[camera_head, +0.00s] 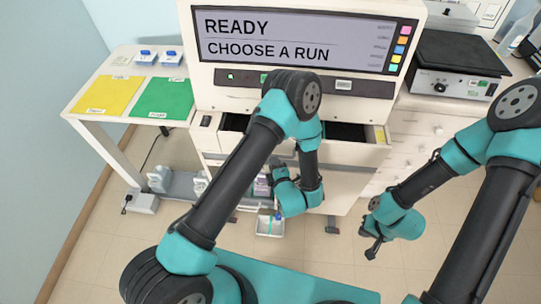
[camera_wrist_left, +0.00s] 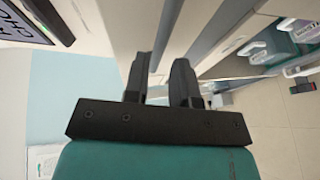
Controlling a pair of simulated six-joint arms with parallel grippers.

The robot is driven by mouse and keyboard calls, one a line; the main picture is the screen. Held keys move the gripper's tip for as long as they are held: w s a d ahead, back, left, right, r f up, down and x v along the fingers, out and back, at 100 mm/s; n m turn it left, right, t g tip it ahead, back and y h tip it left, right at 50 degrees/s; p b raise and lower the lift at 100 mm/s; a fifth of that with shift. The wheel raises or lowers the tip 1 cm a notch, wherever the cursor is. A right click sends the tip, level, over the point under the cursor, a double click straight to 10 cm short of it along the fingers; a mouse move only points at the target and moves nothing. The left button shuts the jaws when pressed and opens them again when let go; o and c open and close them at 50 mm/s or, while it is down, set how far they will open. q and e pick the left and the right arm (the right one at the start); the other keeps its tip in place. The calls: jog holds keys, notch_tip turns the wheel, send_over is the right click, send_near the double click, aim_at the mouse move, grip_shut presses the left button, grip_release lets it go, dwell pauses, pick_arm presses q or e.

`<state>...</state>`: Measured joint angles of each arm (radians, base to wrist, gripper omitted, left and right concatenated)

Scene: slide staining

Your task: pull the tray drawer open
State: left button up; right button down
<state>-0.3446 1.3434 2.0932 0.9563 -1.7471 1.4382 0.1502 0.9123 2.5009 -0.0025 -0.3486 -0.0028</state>
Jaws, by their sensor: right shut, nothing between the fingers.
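The tray drawer (camera_head: 345,152) sits under the screen of the white machine and stands partly out, with its dark inside showing from above. My left gripper (camera_head: 277,172) is in front of the drawer front, partly hidden by my own arm. In the left wrist view, its two dark fingers (camera_wrist_left: 161,78) are a little apart, close to a pale panel and a narrow strip that runs up between them. I cannot tell whether they grip a handle; none shows clearly. My right gripper (camera_head: 373,242) is shut and empty, low over the floor on the right, apart from the drawer.
The screen (camera_head: 300,40) reads READY, CHOOSE A RUN. A side table with a yellow mat (camera_head: 107,95) and a green mat (camera_head: 162,98) stands at left. A black-topped device (camera_head: 445,85) is on the right counter. A low shelf with bottles (camera_head: 158,178) is below left.

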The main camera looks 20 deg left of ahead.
pick_arm(q)
jog(key=shift+x, duration=2.7)
jog(key=shift+c, duration=0.3)
grip_shut()
